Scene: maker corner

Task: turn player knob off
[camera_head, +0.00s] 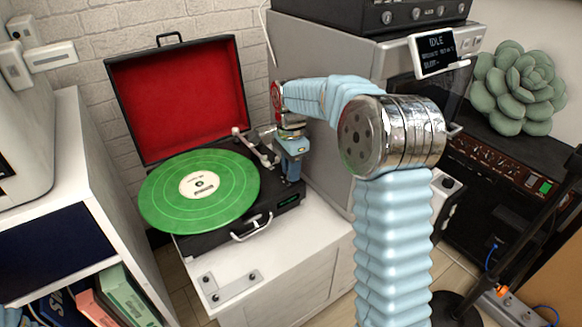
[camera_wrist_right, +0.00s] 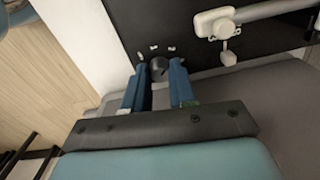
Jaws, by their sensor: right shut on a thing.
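The record player (camera_head: 240,222) is a black case with a red-lined lid (camera_head: 180,100) standing open. A green record (camera_head: 225,178) lies on its platter. The tonearm (camera_head: 255,147) is at the right of the record. My right gripper (camera_head: 289,178) points down at the player's right side and hides the knob in the head view. In the right wrist view, my right gripper (camera_wrist_right: 158,72) has its two blue fingers shut around the small dark player knob (camera_wrist_right: 158,67). Part of the white tonearm (camera_wrist_right: 225,22) shows to the right. My left gripper is not in view.
The player stands on a white cabinet (camera_head: 300,245) with free room in front. A grey machine with a display (camera_head: 436,52) stands close on the right, behind my right arm. A white shelf (camera_head: 75,130) is on the left.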

